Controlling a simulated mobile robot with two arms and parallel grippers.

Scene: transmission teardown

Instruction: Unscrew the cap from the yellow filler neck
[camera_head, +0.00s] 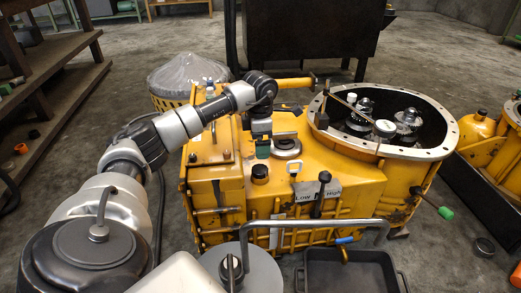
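The yellow transmission housing (350,172) stands in the middle of the floor. A black cap (260,173) sits on a short neck on its top, left of the lever plate; I take this for the filler neck's cap. My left arm reaches in from the left and bends down over the housing. My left gripper (262,150) points downward just behind and above the cap, and appears apart from it. The gripper is small and dark, with a teal patch at its lower end. I cannot make out its finger gap. My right gripper is not in view.
A grey round fitting (287,146) lies right of my gripper. A Low/High lever plate (318,193) stands at the front. The large round opening with gears (408,122) is at the right. A black tray (350,272) lies on the floor in front.

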